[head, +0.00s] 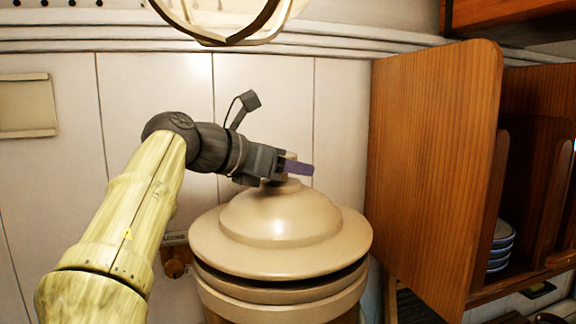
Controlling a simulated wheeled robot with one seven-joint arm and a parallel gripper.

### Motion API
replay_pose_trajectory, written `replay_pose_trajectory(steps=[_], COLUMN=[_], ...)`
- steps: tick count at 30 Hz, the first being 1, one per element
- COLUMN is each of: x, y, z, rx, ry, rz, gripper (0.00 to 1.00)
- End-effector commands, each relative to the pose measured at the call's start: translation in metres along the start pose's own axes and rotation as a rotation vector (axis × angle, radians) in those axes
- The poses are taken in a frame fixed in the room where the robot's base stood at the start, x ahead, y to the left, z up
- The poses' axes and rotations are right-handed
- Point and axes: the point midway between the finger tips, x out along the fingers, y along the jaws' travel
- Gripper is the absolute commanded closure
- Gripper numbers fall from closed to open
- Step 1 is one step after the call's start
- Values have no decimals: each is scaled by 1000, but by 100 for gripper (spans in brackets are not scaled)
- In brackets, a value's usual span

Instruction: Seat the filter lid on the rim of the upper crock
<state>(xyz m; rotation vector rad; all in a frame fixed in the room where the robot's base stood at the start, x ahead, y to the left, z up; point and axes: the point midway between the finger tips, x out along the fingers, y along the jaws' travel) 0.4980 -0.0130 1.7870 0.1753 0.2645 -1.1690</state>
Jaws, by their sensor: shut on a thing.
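The filter lid (281,221) is a beige, domed disc with a wide flat brim. My gripper (287,177) is at the top of the lid and shut on it, with its fingers around the knob area, which they mostly hide. The upper crock (283,300) stands directly below, beige with a thick rim. The lid looks roughly centred over the crock. Whether it touches the rim at the back is hidden.
A wooden cabinet (433,165) with a panel close to the right of the crock holds stacked blue-edged plates (501,246). A white panelled wall (155,95) is behind. A round lamp (225,18) hangs overhead. A small wooden fitting (175,262) sits left of the crock.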

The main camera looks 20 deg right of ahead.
Motion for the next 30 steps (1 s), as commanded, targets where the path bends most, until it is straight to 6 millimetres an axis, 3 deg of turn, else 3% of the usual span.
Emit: replay_pose_trajectory(steps=[30], x=[3], y=[0], z=[-8], rx=[1], ry=[-5], rz=[1], gripper=[100])
